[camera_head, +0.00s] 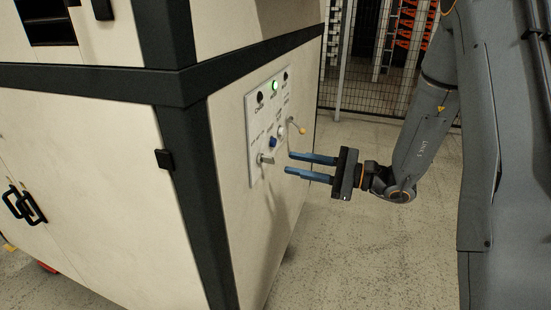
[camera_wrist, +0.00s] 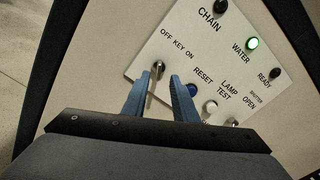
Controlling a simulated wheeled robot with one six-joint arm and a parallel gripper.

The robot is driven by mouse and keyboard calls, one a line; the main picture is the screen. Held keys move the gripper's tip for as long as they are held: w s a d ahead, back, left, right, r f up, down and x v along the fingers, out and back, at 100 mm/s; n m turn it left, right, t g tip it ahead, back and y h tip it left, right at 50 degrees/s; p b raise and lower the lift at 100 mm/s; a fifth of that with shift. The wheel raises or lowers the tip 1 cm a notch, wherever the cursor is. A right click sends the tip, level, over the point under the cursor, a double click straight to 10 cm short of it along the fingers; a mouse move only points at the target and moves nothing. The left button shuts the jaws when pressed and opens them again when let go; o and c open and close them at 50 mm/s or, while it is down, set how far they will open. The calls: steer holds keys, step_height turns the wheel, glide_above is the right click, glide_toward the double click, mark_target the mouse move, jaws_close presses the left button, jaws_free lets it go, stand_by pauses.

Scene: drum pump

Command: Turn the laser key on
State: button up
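The laser key (camera_head: 266,159) is a small metal key switch low on the white control panel (camera_head: 254,158). In the wrist view the key (camera_wrist: 157,68) sits under the label "OFF KEY ON", and a thin metal part hangs down from it. My gripper (camera_head: 288,163) is open, with two blue fingers pointing at the panel. In the head view the fingertips stop a little short of the key. In the wrist view the gripper (camera_wrist: 160,76) has its fingertips on either side of the key in the picture. Nothing is held, and no contact shows.
Close by on the panel are a blue reset button (camera_head: 273,141), a white lamp test button (camera_wrist: 210,106), and a yellow-tipped lever (camera_head: 302,131). A green water light (camera_wrist: 252,43) is lit. The panel is on a cream cabinet (camera_head: 240,230). The floor (camera_head: 350,250) below my gripper is clear.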

mark_target(266, 160)
steer(key=p+x, duration=0.1)
steer(key=x, duration=0.5)
steer(key=shift+a+p, duration=0.35)
jaws_close()
